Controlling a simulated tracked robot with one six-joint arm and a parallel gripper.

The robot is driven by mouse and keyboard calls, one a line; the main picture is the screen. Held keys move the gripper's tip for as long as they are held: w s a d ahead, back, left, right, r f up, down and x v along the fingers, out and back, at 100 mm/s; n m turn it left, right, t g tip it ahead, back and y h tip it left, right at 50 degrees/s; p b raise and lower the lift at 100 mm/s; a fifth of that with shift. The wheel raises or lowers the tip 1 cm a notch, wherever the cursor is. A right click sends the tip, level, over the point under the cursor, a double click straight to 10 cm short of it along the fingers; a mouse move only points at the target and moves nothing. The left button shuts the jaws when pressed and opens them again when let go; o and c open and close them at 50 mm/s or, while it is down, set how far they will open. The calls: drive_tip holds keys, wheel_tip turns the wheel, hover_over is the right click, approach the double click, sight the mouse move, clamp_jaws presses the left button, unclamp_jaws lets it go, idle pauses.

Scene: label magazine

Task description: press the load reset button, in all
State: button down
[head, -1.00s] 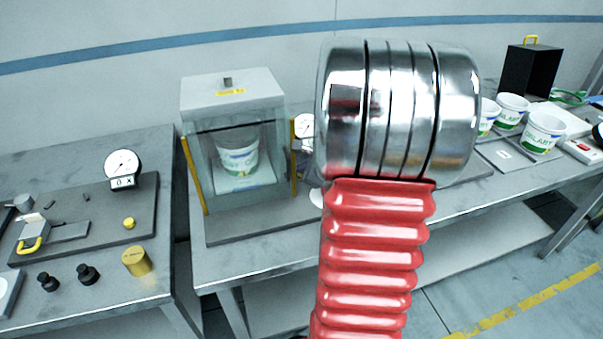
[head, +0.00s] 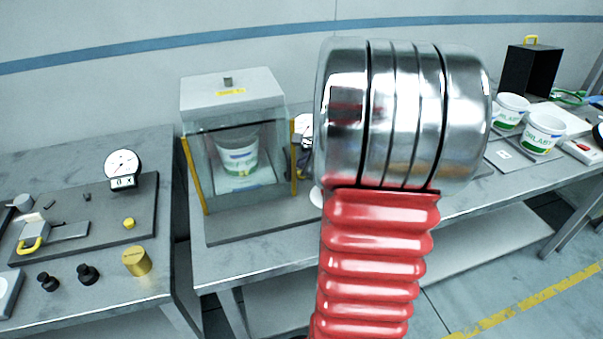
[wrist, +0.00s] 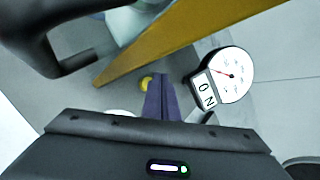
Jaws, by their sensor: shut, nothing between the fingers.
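In the wrist view, a small round yellow button (wrist: 146,83) sits on the grey surface, just left of my gripper's fingertips. I take it to be the load reset button. My gripper (wrist: 160,80) shows there as two dark purple fingers, shut and empty. Whether they touch the button is unclear. A white dial gauge (wrist: 222,75) with a display reading 0 N stands to the right of the fingers. In the head view, that gauge (head: 304,128) shows only in part, and my arm hides the gripper and this button.
A clear-fronted enclosure (head: 228,95) with yellow edge strips holds a white tub (head: 238,157). Its yellow strip (wrist: 175,42) runs close beside the fingers. Another gauge (head: 122,166) and yellow button (head: 128,223) are on the left bench. More tubs (head: 543,133) stand at right.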

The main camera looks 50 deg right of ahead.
drive_tip(key=shift+r, duration=2.5)
